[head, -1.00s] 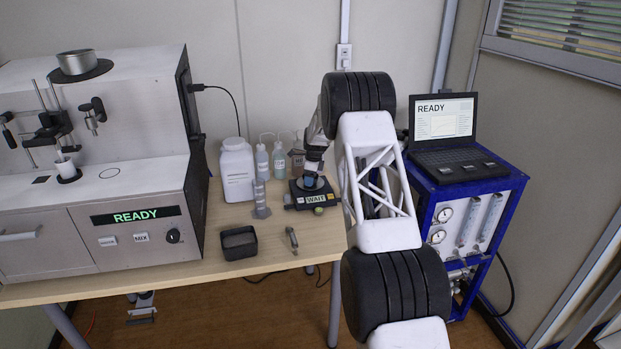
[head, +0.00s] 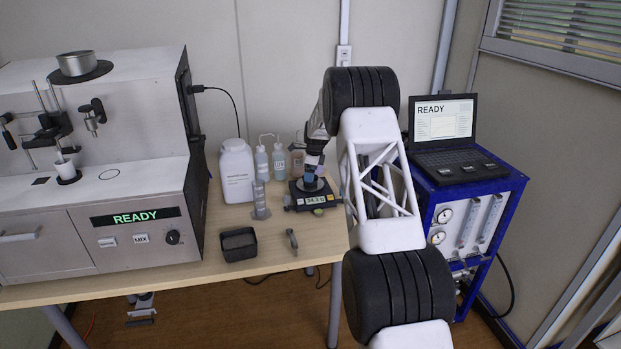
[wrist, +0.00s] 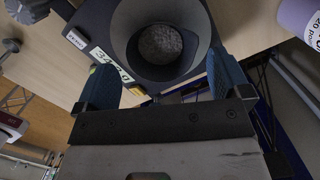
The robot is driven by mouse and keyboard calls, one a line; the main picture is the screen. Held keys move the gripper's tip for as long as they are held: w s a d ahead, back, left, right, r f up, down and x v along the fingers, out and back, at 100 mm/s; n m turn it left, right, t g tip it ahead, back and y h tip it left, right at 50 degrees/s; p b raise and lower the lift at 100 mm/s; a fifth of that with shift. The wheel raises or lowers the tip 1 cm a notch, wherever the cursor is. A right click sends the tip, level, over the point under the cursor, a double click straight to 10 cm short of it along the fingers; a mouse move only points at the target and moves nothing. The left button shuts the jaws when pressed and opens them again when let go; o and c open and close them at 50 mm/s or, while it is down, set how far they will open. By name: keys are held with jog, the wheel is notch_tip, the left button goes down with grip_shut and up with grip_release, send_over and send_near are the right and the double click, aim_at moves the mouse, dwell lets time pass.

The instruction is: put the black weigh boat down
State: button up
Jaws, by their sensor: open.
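The black weigh boat (wrist: 197,40) holds grey granular soil (wrist: 160,44) and appears to rest on the balance. The balance (wrist: 92,22) is dark, with a lit display that shows a gram reading; it also stands on the table in the head view (head: 300,204). My gripper (wrist: 165,72) is open, its two blue-padded fingers on either side of the boat's near part. In the head view my gripper (head: 311,180) is low over the balance pan and largely hides the boat. I cannot tell whether a finger still touches it.
A graduated cylinder (head: 261,204) and a large white bottle (head: 237,172) stand left of the balance, with wash bottles (head: 279,160) behind. A black square container (head: 239,244) and a small tool (head: 292,240) lie in front. The analyser (head: 100,200) fills the table's left.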

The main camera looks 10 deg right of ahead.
notch_tip(320, 180, up, 9)
jog(key=d, duration=0.1)
jog(key=shift+s+f, duration=0.15)
jog(key=shift+s, duration=0.1)
dwell(0.4)
dwell(0.3)
jog(key=s+a+r+n, duration=0.2)
jog(key=s+r+n, duration=0.1)
jog(key=s+r, duration=0.55)
jog(key=s+a+r+n, duration=0.2)
jog(key=s+r+n, duration=0.1)
jog(key=s+r, duration=0.55)
jog(key=s+a+r+n+t, duration=0.1)
jog(key=s+a+r+n, duration=0.2)
jog(key=s, duration=0.7)
jog(key=s+r+n, duration=0.2)
jog(key=s+r, duration=0.3)
jog(key=s, duration=0.6)
jog(key=s+a+f+n, duration=0.1)
jog(key=s+n, duration=0.3)
jog(key=s, duration=0.9)
jog(key=s+a+f+n, duration=0.1)
jog(key=s+f+n, duration=0.1)
jog(key=s, duration=1.2)
jog(key=s+a+f+n+t+h, duration=0.1)
jog(key=s+n, duration=0.4)
jog(key=s, duration=0.9)
jog(key=shift+s+a+f+n, duration=0.2)
jog(key=shift+a+f+n, duration=0.1)
jog(key=shift+f, duration=0.45)
